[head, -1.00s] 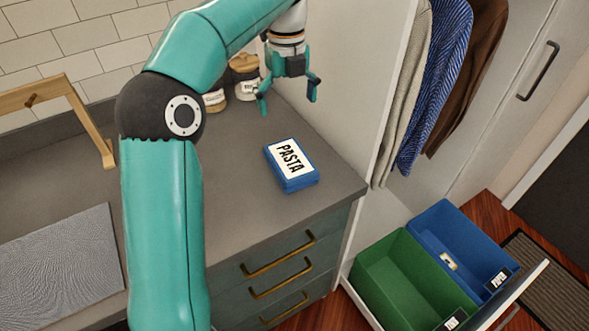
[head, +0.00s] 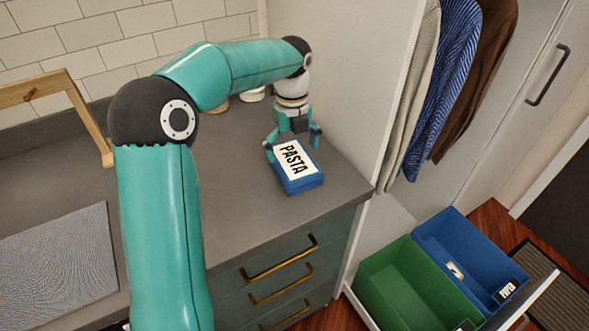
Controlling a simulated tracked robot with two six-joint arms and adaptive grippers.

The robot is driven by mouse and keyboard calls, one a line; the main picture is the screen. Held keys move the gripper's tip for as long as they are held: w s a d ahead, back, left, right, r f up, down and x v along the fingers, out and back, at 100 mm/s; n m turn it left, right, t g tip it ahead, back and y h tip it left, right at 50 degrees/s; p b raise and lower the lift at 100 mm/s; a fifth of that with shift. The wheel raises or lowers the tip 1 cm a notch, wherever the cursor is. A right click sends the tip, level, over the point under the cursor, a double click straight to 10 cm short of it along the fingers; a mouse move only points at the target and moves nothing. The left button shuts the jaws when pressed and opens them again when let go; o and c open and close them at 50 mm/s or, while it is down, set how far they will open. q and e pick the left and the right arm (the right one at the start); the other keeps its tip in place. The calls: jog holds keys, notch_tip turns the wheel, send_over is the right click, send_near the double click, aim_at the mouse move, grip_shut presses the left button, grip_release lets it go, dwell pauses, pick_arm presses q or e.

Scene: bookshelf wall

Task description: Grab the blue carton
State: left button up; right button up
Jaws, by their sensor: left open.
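The blue carton (head: 297,184) lies flat on the grey counter near its right end, with a white label reading PASTA on top. My left gripper (head: 293,146) is at the carton's far end, pointing down, with its fingers spread. One finger shows by the carton's left far corner and the other by its right far corner. The carton is between or just in front of them; I cannot tell whether they touch it. My right gripper is out of view.
Two jars stand behind, mostly hidden by my arm. A wooden stand (head: 92,125) and a grey mat (head: 55,262) are at left. A white panel (head: 345,90) borders the counter at right. Below right, an open drawer holds a green bin (head: 405,290) and a blue bin (head: 465,255).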

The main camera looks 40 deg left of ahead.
aim_at(294, 159)
pick_arm(q)
jog(key=f, duration=0.4)
jog(key=shift+d+f, duration=0.1)
jog(key=shift+d, duration=0.1)
jog(key=c, duration=0.9)
